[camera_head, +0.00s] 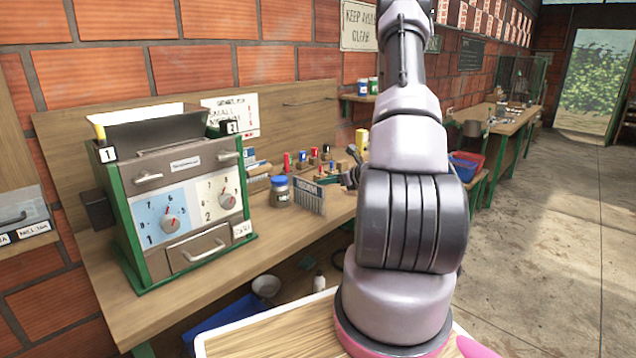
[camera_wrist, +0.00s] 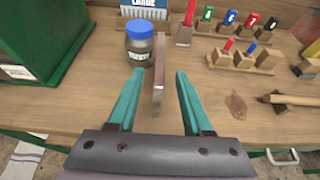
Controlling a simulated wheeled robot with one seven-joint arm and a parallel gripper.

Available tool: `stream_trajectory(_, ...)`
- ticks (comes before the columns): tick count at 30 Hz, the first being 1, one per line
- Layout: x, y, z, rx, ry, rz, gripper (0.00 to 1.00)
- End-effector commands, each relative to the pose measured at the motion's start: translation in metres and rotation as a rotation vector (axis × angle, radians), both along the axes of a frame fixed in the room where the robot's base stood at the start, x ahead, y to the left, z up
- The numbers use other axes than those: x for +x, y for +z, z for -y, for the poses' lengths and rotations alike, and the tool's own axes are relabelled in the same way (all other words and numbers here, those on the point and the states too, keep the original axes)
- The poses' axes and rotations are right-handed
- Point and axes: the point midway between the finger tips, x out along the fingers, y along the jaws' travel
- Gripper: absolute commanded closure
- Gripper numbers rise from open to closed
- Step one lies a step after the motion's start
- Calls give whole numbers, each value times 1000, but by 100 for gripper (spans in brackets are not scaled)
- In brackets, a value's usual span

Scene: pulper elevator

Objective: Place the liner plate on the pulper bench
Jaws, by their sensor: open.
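A thin upright plate (camera_wrist: 158,92), edge-on with a grey-brown face, stands between my fingers in the wrist view; it may be the liner plate. My gripper (camera_wrist: 154,77) is open, one teal finger on each side of it, with gaps visible. The wooden pulper bench (camera_head: 300,240) runs along the brick wall. The green-framed pulper (camera_head: 180,185), with two dials and a drawer, stands at its left. In the head view my arm hides most of my gripper.
A blue-lidded jar (camera_wrist: 139,44) stands close to my left finger. Wooden blocks with coloured, numbered pegs (camera_wrist: 240,25) stand behind and right. A hammer-like tool (camera_wrist: 285,98) lies at right. Bench wood is bare around a brown leaf-shaped mark (camera_wrist: 237,106).

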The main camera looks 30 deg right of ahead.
Motion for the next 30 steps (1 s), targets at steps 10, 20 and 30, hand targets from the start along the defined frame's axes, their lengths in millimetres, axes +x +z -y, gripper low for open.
stream_trajectory(10, -12, 57, -39, -79, 179, 45, 50)
stream_trajectory(20, -82, 192, -185, -506, 837, 179, 50)
stream_trajectory(30, -202, 265, -241, -1159, 1336, 303, 50)
